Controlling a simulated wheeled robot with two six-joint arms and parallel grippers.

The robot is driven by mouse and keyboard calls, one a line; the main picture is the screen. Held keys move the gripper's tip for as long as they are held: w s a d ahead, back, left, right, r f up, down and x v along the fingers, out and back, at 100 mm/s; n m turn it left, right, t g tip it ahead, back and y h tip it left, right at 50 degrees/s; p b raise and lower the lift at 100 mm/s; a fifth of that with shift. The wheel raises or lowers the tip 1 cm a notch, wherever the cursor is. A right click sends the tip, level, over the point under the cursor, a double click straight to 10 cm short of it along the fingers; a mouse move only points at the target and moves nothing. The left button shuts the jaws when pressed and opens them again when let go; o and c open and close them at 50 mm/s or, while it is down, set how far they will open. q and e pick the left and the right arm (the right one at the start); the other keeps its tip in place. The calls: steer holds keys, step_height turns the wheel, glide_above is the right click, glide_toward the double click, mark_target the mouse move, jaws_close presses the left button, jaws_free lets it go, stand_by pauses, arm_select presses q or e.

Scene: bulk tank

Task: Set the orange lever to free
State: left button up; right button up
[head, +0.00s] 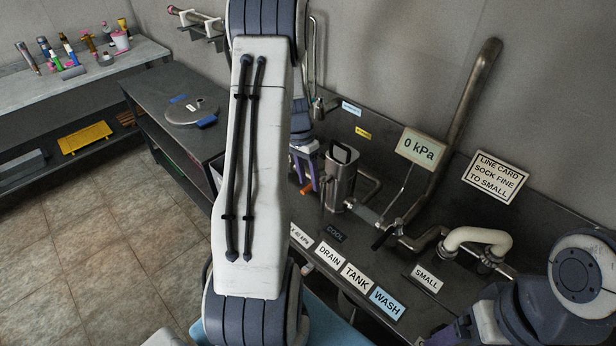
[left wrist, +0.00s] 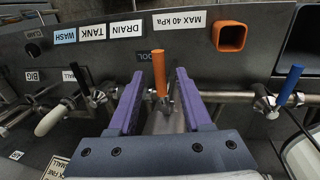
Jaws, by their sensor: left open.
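The orange lever (left wrist: 159,72) shows in the left wrist view as a slim orange handle over a metal pipe fitting. My left gripper (left wrist: 160,82) is open, with one purple finger on each side of the lever and a visible gap on both sides. In the head view my left gripper (head: 303,168) is partly hidden behind my own arm, left of a steel canister (head: 341,175). My right arm is at the lower right of the head view; its gripper is too cut off to judge. I cannot read a "free" mark in either view.
In the left wrist view a blue lever (left wrist: 291,82) is right, a black lever (left wrist: 80,78) left, and an orange square socket (left wrist: 230,37) above. Pipes run across the bench. A MAX 40 kPa label (left wrist: 180,20) and a 0 kPa sign (head: 420,147) show.

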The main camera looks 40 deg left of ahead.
arm_select(q)
steer(key=shift+d+f, duration=0.1)
steer(key=shift+f, duration=0.15)
steer(key=shift+c, duration=0.2)
jaws_close()
stand_by(1.1)
